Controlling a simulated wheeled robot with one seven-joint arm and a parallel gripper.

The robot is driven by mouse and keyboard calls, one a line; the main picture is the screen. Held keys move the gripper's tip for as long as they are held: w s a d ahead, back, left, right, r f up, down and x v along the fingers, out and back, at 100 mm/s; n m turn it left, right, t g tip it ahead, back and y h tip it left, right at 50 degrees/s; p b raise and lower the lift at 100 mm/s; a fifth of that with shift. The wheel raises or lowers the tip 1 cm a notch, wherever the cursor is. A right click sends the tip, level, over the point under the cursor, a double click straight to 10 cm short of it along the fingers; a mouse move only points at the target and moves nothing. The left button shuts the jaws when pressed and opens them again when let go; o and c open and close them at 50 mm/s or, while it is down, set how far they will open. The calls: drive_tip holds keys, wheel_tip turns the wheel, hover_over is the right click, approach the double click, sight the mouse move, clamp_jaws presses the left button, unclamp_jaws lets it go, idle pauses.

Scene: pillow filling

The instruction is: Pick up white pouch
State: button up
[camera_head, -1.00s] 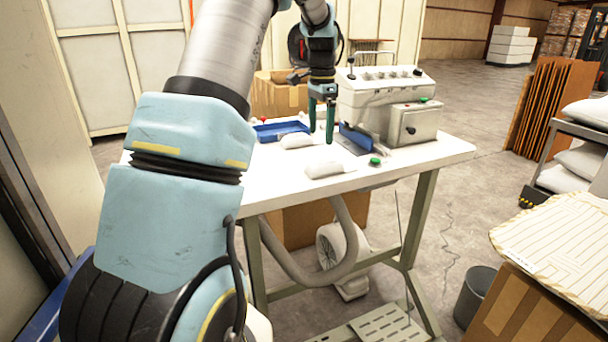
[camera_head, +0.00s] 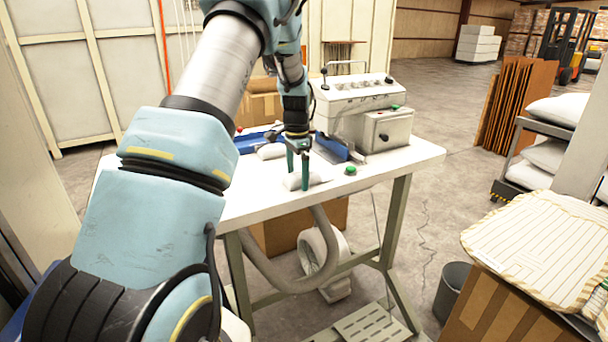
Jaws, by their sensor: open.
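Two small white pouches lie on the white table (camera_head: 408,158). The nearer white pouch (camera_head: 316,179) is at my gripper, and the farther white pouch (camera_head: 270,152) lies behind it to the left. My gripper (camera_head: 299,180) points down with its green fingers open. The fingers are at the nearer pouch, one toward its left part and one in front of its middle. I cannot tell whether they touch it. The fingers hide part of this pouch.
A white machine (camera_head: 352,110) with knobs stands on the table behind my gripper, with a blue part (camera_head: 332,146) beside it. A green button (camera_head: 351,170) is right of the nearer pouch. A blue tray (camera_head: 248,143) lies at the back left. The table's right end is clear.

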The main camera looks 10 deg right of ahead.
drive_tip(key=shift+f, duration=0.1)
drive_tip(key=shift+c, duration=0.2)
drive_tip(key=c, duration=1.3)
